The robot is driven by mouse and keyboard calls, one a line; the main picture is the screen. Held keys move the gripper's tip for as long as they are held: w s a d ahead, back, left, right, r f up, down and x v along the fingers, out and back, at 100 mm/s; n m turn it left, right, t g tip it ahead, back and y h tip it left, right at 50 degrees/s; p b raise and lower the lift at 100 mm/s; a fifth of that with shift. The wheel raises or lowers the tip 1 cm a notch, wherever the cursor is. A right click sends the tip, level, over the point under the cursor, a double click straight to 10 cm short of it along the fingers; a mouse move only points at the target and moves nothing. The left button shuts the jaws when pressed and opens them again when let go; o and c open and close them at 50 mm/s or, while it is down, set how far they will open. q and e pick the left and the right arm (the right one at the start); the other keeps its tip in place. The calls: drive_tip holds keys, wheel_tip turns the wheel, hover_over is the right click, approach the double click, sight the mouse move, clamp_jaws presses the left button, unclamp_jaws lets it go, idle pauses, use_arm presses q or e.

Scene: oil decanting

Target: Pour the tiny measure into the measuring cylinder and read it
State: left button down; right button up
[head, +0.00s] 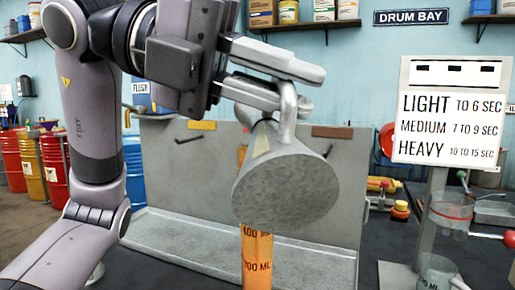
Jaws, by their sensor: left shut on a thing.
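My left gripper (300,88) is shut on the handle of a grey metal measure (285,188). The measure is tipped well over, with its round base facing me and its mouth turned away, so its mouth and contents are hidden. Below and behind it stands the measuring cylinder (257,262), orange inside, with dark marks reading 400 and a partly unclear "00 ML" line. The measure hides the cylinder's upper part, so I cannot see the oil level or whether oil is flowing. My right gripper is not in view.
A grey metal tray with a back panel (205,170) stands behind the cylinder. A sign with LIGHT, MEDIUM and HEAVY times (448,127) stands at right, near a clear glass vessel (438,270) and a red-handled lever (488,235). Coloured drums (52,165) stand at far left.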

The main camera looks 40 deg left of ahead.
use_arm(q)
drive_tip(key=shift+w+a+r+n+g+h+p, duration=0.1)
drive_tip(key=shift+w+a+r+n+h+p, duration=0.15)
drive_tip(key=shift+r, duration=0.25)
drive_tip(key=shift+w+a+r+n+g+h+p, duration=0.1)
drive_tip(key=shift+w+a+r+n+h+p, duration=0.1)
drive_tip(key=shift+r+n, duration=0.25)
drive_tip(key=shift+w+a+r+n+g+h+p, duration=0.15)
drive_tip(key=shift+w+a+r+n+p, duration=0.1)
drive_tip(key=shift+r, duration=0.3)
idle(6.5)
